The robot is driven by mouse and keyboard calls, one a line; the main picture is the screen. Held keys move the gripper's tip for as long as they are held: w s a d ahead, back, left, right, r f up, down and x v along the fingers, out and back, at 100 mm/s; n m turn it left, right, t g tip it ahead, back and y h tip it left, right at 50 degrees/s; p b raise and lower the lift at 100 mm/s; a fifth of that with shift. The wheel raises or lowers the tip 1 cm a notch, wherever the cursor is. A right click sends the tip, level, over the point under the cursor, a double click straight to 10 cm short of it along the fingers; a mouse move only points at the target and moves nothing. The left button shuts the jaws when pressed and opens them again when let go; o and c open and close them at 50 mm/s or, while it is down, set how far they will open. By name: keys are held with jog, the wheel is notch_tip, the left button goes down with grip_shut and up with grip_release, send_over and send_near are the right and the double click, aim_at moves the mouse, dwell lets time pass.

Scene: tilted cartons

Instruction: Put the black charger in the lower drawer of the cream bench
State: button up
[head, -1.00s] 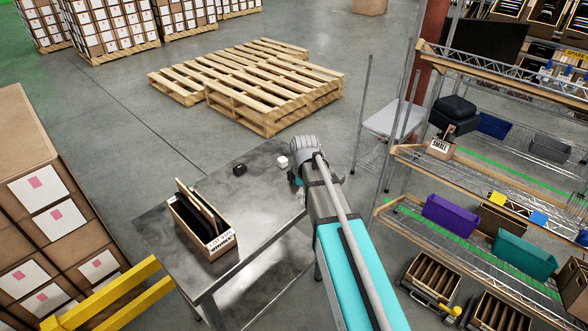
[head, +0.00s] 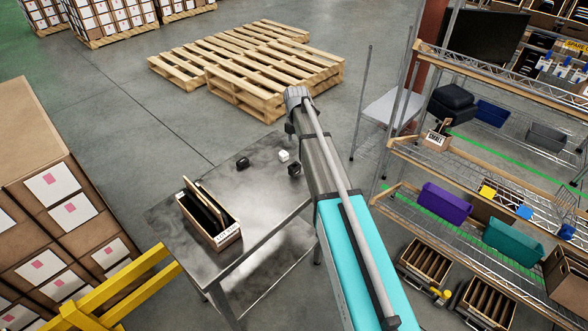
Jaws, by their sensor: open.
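Two small black blocks are on the grey metal table (head: 262,200): one on the left (head: 243,163) and one on the right (head: 294,169), close beside my arm. Either could be the black charger; they are too small to tell apart. A small white block (head: 283,155) lies between them. My arm reaches up past the table's right edge, with its grey joint above the far corner. My gripper's fingers are hidden behind the arm. I see no cream bench and no drawer.
An open carton (head: 222,238) with upright dividers stands on the table's left part. A wire shelf rack (head: 430,150) with bins is on the right. Wooden pallets (head: 235,65) lie beyond, stacked cartons (head: 60,190) and a yellow rail (head: 120,285) at left.

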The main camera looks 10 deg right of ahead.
aim_at(295, 167)
jog(key=shift+f, duration=0.1)
notch_tip(295, 167, down, 8)
jog(key=b, duration=0.8)
jog(key=shift+f+b, duration=0.25)
jog(key=shift+b, duration=0.05)
jog(key=shift+f, duration=0.1)
dwell(0.5)
jog(key=f+b, duration=0.3)
jog(key=shift+s+a, duration=0.15)
jog(key=shift+a, duration=0.15)
jog(key=shift+f+b, duration=1)
jog(key=shift+b, duration=0.1)
grip_shut()
